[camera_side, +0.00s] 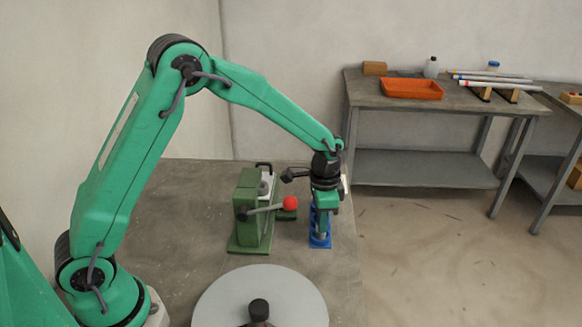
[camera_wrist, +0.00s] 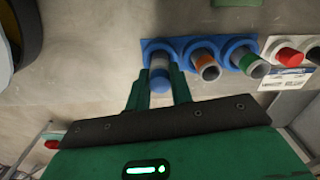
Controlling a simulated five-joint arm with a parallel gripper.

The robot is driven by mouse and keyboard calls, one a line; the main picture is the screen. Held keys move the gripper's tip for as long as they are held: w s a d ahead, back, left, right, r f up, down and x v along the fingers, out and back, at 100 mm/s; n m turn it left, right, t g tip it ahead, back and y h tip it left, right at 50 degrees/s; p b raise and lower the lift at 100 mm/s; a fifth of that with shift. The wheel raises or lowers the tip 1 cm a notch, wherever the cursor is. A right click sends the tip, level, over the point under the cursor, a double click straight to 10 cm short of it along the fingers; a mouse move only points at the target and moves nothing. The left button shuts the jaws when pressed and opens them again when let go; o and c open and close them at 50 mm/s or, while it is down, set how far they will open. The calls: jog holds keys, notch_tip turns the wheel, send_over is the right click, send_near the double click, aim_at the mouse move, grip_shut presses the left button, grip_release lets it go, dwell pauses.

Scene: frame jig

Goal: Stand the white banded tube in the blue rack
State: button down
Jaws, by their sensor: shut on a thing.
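My gripper (camera_wrist: 159,92) is shut on the white banded tube (camera_wrist: 160,64), a pale tube with a blue end nearest the wrist camera. The blue rack (camera_wrist: 230,44) shows ahead of my fingers in the wrist view. The held tube lines up with its leftmost place, and its far end meets or enters that place; how deep it sits I cannot tell. The other two places hold a tube with an orange band (camera_wrist: 202,62) and a tube with a green band (camera_wrist: 248,62). In the side view, my gripper points down over the blue rack (camera_side: 320,241), hiding much of it.
A white rack (camera_wrist: 272,45) with a red-topped part (camera_wrist: 290,56) stands right of the blue rack. A green press (camera_side: 252,205) with a red-knobbed lever (camera_side: 290,203) stands close left of my gripper. A round grey disc (camera_side: 225,300) lies in front. The bench edge is just right.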

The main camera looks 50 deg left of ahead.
jog(key=c, duration=1)
grip_release()
jog(key=shift+r, duration=0.15)
jog(key=shift+r, duration=0.6)
jog(key=shift+r, duration=0.1)
jog(key=shift+r, duration=3.4)
